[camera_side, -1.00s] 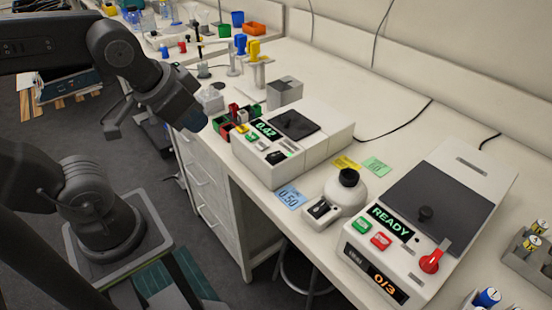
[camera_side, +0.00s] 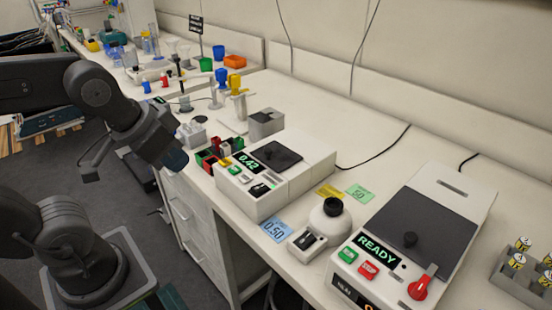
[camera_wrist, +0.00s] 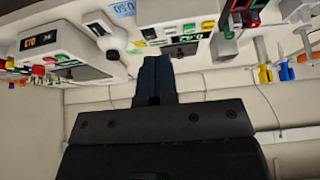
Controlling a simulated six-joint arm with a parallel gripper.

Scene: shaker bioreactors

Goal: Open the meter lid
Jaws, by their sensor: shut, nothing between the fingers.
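The meter (camera_side: 261,193) is a white box on the bench with a green 0.42 display. Its dark square lid (camera_side: 277,156), with a small knob, lies flat and looks closed. In the wrist view, which looks upside down, the meter (camera_wrist: 180,40) is at the top, partly hidden behind my fingers. My gripper (camera_side: 176,161) is left of the meter in the side view, apart from it and off the bench's front edge. In the wrist view my gripper (camera_wrist: 155,62) shows dark blue fingers, shut together and empty.
A rack of coloured blocks (camera_side: 212,157) stands left of the meter, on the gripper's side. A grey box (camera_side: 266,122) is behind it. A white round device (camera_side: 328,222) and a larger READY machine (camera_side: 430,225) stand to the right. Coloured notes lie between.

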